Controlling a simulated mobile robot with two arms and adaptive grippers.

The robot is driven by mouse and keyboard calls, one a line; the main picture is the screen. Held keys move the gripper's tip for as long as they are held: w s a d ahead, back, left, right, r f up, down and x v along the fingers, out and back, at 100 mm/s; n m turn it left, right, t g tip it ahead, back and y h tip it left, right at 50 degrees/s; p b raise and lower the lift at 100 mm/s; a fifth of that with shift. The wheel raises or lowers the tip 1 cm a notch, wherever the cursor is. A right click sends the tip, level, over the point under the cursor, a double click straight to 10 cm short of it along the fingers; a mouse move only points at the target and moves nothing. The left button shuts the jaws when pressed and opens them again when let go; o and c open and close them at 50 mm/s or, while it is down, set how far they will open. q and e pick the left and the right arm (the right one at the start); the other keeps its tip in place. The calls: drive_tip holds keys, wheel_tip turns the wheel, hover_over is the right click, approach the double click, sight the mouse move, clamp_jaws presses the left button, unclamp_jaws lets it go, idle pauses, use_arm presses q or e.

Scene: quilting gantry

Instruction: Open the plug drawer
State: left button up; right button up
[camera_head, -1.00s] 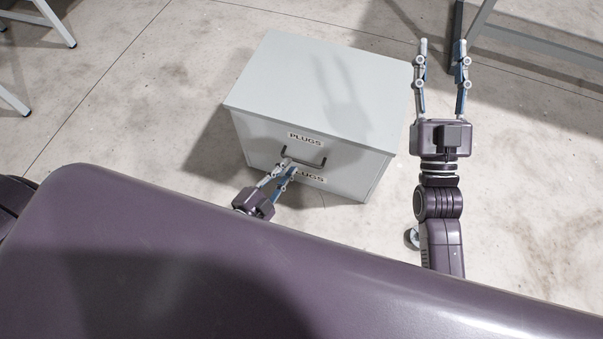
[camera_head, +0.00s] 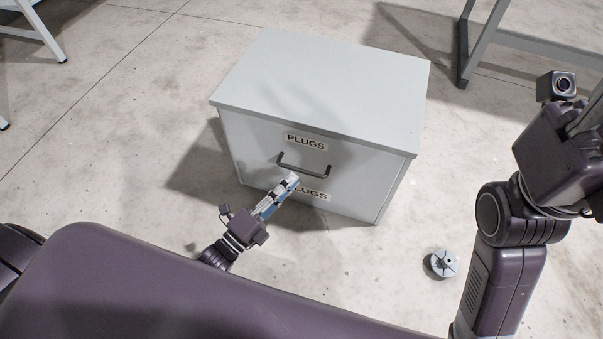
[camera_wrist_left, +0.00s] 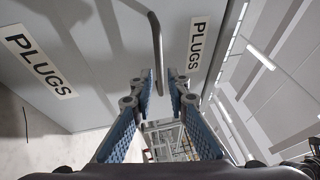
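The plug drawer is the front of a light grey cabinet (camera_head: 330,80) on the floor, with a "PLUGS" label (camera_head: 306,142) near its top and another lower down. The drawer front looks flush and shut. Its dark bar handle (camera_head: 303,168) sits between the labels. My left gripper (camera_head: 292,181) is just below and in front of the handle. In the left wrist view, its fingertips (camera_wrist_left: 162,88) stand a narrow gap apart, and the handle (camera_wrist_left: 155,40) lines up with that gap; contact is unclear. My right gripper's body (camera_head: 560,150) is at the right edge, its fingertips out of sight.
A small round grey piece (camera_head: 442,264) lies on the concrete floor right of the cabinet. Grey metal legs (camera_head: 470,45) stand at the top right, and pale legs (camera_head: 45,35) at the top left. The floor left of the cabinet is clear.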

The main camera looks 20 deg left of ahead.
sight(301, 170)
use_arm(q)
drive_tip(key=b+x, duration=0.1)
drive_tip(key=x, duration=0.4)
clamp_jaws()
